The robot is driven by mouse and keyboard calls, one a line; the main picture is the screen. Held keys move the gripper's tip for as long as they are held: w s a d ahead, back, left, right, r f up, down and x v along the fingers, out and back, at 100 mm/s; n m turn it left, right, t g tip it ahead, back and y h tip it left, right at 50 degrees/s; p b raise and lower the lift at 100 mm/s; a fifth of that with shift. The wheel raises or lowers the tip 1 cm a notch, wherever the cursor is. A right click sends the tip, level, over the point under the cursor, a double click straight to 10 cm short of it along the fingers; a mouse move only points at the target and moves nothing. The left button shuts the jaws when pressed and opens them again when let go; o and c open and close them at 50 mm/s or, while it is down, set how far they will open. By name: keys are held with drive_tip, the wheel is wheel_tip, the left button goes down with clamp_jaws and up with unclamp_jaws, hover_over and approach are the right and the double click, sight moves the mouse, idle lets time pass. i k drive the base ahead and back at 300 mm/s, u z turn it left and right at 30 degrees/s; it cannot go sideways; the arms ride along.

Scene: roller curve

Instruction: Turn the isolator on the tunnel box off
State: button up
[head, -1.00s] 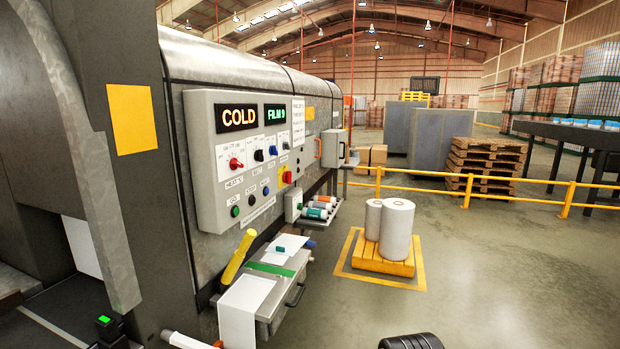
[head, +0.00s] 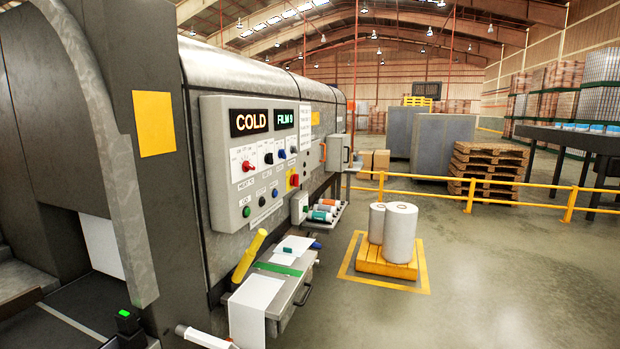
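The tunnel box is a grey control panel (head: 257,165) on the side of the large metal tunnel (head: 230,72). It has lit displays reading COLD (head: 249,122) and FILM 9 (head: 284,119). A red and yellow rotary switch (head: 294,180), which looks like the isolator, sits near the panel's lower right edge. It is too small to tell which way its handle points. A red knob (head: 247,166), black and blue knobs and several push buttons share the panel.
Below the panel, a small shelf (head: 291,297) juts out with papers and a yellow-handled item (head: 249,258). A rack of bottles (head: 324,211) is further along. Film rolls stand on a yellow pallet (head: 386,262). A yellow rail (head: 467,197) crosses behind.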

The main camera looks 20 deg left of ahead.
sight(293, 180)
drive_tip(key=z, duration=0.05)
drive_tip(key=i, duration=1.7)
drive_tip(key=u, duration=0.7)
drive_tip(key=i, duration=1.05)
drive_tip(key=u, duration=1.55)
drive_tip(key=i, duration=0.65)
drive_tip(key=u, duration=0.65)
